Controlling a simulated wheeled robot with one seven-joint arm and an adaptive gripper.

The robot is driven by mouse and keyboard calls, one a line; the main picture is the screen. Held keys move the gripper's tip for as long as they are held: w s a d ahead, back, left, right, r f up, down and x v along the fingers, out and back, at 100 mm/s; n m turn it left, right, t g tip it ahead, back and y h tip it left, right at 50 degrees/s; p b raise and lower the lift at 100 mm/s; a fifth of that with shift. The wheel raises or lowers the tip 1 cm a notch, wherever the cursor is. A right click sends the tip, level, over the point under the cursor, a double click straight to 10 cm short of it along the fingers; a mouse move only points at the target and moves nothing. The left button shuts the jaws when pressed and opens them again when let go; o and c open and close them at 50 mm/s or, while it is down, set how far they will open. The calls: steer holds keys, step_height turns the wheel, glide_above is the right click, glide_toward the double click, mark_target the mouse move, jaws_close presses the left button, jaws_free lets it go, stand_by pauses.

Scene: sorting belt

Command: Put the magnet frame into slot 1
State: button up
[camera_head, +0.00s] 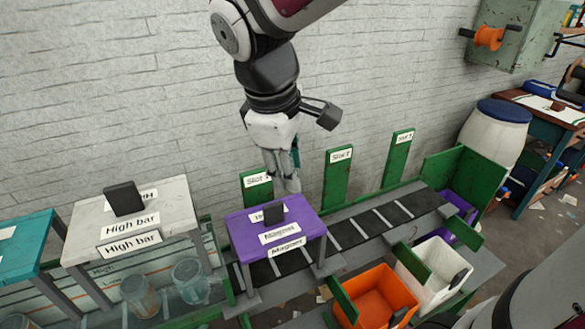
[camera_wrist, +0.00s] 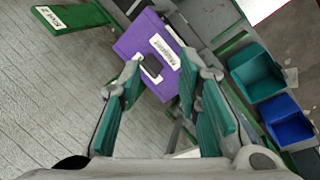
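The purple magnet frame (camera_head: 296,228) is a table-like stand on legs with a dark block handle (camera_head: 274,213) on top. It stands over the belt (camera_head: 350,232), in front of the green slot 1 sign (camera_head: 258,180); I cannot tell whether its legs are seated. My gripper (camera_head: 289,184) points down above and behind it. In the wrist view my gripper (camera_wrist: 160,75) is open, with the purple frame (camera_wrist: 133,42) and its dark handle (camera_wrist: 152,69) beyond the fingertips. No contact shows.
Green signs for slot 2 (camera_head: 338,180) and slot 3 (camera_head: 397,160) stand along the wall side. The white High bar frame (camera_head: 170,200) and a teal frame (camera_head: 35,236) stand left. Orange (camera_head: 372,294) and white (camera_head: 440,262) bins stand in front of the belt.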

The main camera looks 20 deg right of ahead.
steer(key=s+r+m+t+y, duration=0.2)
steer(key=s+m+t, duration=0.1)
steer(key=s+m, duration=0.6)
steer(key=shift+s+d+r+y, duration=0.3)
steer(key=shift+s+d+y, duration=0.1)
steer(key=shift+s, duration=0.8)
steer(key=shift+a, duration=0.15)
